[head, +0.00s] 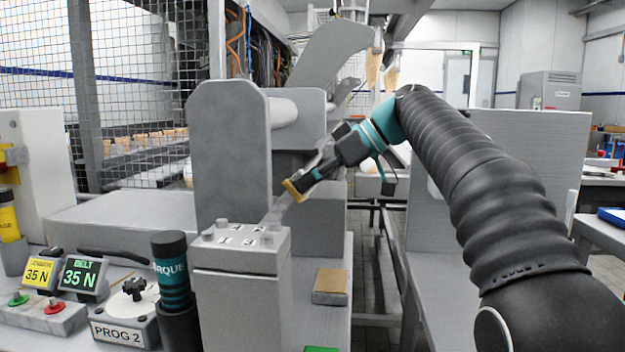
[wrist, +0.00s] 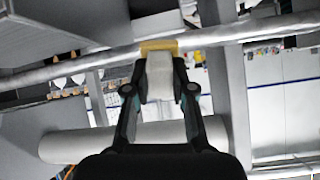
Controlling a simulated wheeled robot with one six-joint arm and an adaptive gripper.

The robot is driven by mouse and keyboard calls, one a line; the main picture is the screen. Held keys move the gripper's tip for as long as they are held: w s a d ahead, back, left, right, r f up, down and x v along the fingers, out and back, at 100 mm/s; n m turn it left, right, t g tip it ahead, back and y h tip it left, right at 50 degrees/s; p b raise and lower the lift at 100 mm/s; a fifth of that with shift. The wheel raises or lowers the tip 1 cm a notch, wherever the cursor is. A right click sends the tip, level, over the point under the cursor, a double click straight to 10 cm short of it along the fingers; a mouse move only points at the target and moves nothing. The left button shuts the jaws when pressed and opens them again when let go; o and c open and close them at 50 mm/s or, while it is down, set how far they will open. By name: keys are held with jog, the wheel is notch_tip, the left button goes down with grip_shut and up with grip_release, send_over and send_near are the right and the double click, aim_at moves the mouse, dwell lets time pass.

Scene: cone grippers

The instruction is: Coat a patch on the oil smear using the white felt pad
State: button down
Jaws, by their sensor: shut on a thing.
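My gripper (head: 303,183) reaches down-left from the arm on the right, above a grey pedestal. Its two fingers are shut on a pale block, which I take to be the white felt pad (wrist: 159,78). In the wrist view the block sits between the fingertips, with a tan-yellow edge across its far end. In the head view that tan-yellow end (head: 293,191) points down-left and seems clear of the pedestal top, though the gap is hard to judge. I cannot make out the oil smear in either view.
The grey pedestal (head: 240,255) carries knobs and small labels. A tall grey machine plate (head: 230,150) stands behind it, with a pale roller (head: 283,112). A tan-topped block (head: 331,285) lies on the ledge at right. A control panel (head: 118,333) and dark cylinder (head: 172,270) stand left.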

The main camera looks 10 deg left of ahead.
jog(key=shift+a+f, duration=0.3)
jog(key=shift+f, duration=0.05)
jog(key=shift+w+a+p, duration=0.2)
jog(key=shift+w+p, duration=1)
jog(key=shift+w, duration=2.95)
jog(key=shift+s+d+b, duration=0.1)
jog(key=shift+s+b, duration=1.95)
jog(key=shift+s, duration=0.1)
jog(key=shift+s+f, duration=0.1)
